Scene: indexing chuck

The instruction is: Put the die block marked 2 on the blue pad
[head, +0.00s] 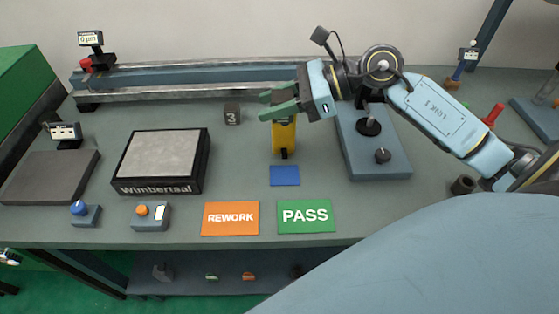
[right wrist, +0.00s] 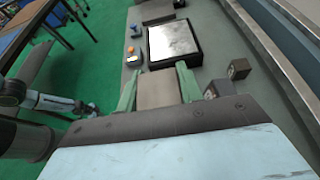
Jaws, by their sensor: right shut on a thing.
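My right gripper (head: 279,103) has green fingers and is above the table, behind the blue pad (head: 285,175). In the right wrist view, its fingers (right wrist: 157,85) are shut on a brownish-grey block (right wrist: 157,92). No number is readable on this block, and I cannot make the block out in the head view. The blue pad lies bare on the table. A dark die block marked 3 (head: 232,114) stands left of the gripper. My left gripper is not seen clearly.
A yellow object (head: 284,137) stands between the gripper and the pad. Orange REWORK (head: 230,218) and green PASS (head: 306,216) cards lie in front. The Wimbertaal plate (head: 160,160) is left, a blue-grey base with knobs (head: 375,168) right. Two dark blocks (right wrist: 238,69) (right wrist: 218,88) show beside the fingers.

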